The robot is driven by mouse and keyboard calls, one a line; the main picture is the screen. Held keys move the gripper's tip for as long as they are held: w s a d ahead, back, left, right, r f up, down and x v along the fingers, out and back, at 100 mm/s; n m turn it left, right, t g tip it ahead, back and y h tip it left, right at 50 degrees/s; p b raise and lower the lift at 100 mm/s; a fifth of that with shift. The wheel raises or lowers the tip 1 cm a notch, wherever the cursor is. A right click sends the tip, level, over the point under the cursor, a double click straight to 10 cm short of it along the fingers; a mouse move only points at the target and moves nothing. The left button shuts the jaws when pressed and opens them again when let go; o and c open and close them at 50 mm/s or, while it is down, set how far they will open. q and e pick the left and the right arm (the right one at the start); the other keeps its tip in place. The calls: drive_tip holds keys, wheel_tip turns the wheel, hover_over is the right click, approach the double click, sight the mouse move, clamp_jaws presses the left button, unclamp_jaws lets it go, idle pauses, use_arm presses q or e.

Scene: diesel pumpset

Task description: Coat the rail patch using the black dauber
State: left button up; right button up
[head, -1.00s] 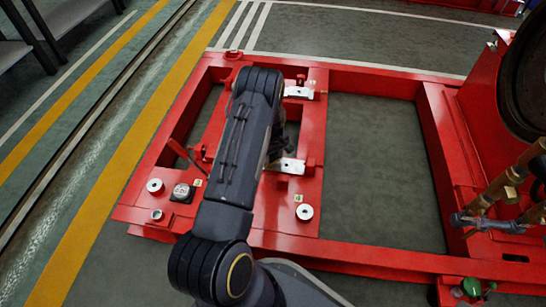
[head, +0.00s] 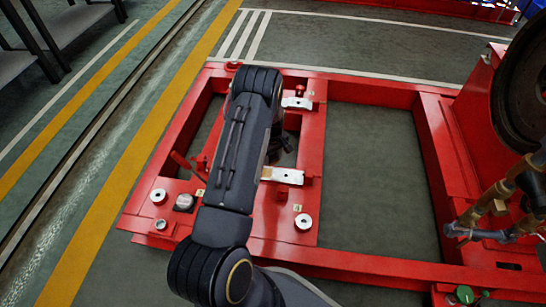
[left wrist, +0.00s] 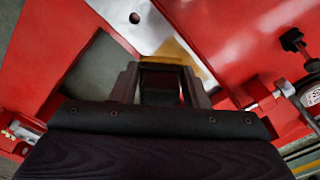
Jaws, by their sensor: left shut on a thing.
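My left gripper (head: 281,148) is partly hidden behind my own dark arm in the head view, over the left part of the red frame. The tan patch (left wrist: 178,54) shows just beyond the fingers in the left wrist view. My right gripper is not in view.
A second pale plate (head: 297,103) lies farther back on the red frame (head: 311,205). Several round metal mounts, such as one (head: 303,221), stand up from it. A dark wheel (head: 525,85) and brass pipework (head: 490,205) are at the right. The frame's right bay is open floor.

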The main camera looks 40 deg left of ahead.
use_arm(q)
drive_tip(key=s+a+b, duration=0.1)
drive_tip(key=s+a, duration=0.4)
drive_tip(key=a, duration=0.5)
drive_tip(key=shift+s+a+b, duration=0.2)
drive_tip(key=shift+s+b, duration=0.15)
drive_tip(key=shift+d+r, duration=0.1)
